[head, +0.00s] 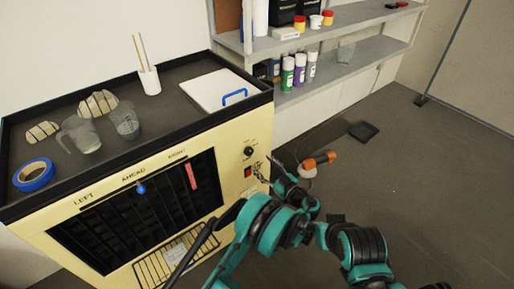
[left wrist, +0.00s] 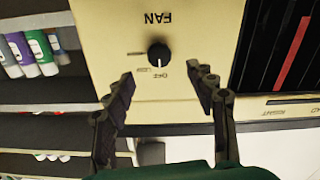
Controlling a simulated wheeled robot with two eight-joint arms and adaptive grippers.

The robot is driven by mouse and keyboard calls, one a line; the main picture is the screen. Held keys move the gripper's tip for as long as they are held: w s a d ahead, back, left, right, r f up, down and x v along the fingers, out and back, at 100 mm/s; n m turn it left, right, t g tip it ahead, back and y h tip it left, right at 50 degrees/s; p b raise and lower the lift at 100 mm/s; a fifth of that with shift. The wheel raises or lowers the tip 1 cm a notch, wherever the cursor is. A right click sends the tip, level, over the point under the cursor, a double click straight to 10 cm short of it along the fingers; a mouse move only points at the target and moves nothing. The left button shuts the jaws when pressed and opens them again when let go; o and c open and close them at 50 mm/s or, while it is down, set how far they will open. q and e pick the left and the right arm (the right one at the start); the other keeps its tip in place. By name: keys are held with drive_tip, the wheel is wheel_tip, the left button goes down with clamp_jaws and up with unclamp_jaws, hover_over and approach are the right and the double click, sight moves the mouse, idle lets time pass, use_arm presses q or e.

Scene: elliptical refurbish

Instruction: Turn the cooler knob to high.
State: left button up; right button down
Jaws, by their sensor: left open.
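The cooler is a cream cabinet (head: 100,255) with a dark louvred front. Its black round knob (head: 249,151) is at the upper right of the front. In the left wrist view the knob (left wrist: 158,55) sits under upside-down FAN lettering, with small OFF and LOW marks beside it. I cannot tell for certain which mark its pointer faces. My left gripper (head: 264,168) is in front of the panel, just below and right of the knob. In the left wrist view its open fingers (left wrist: 160,88) are spread to either side, short of the knob, with nothing between them.
A red switch (head: 248,171) is below the knob. The cooler top holds two jugs, blue tape (head: 34,174), a brush cup (head: 149,80) and a white board (head: 218,90). Shelves (head: 340,65) with bottles stand behind. An orange tool (head: 320,160) is beyond the gripper; floor at right is mostly clear.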

sight(250, 153)
use_arm(q)
drive_tip(key=b+x, duration=0.2)
drive_tip(key=x, duration=0.4)
drive_tip(key=shift+w+f, duration=0.15)
drive_tip(key=shift+w+a, duration=0.45)
drive_tip(key=shift+w, duration=0.05)
drive_tip(key=c, duration=1.2)
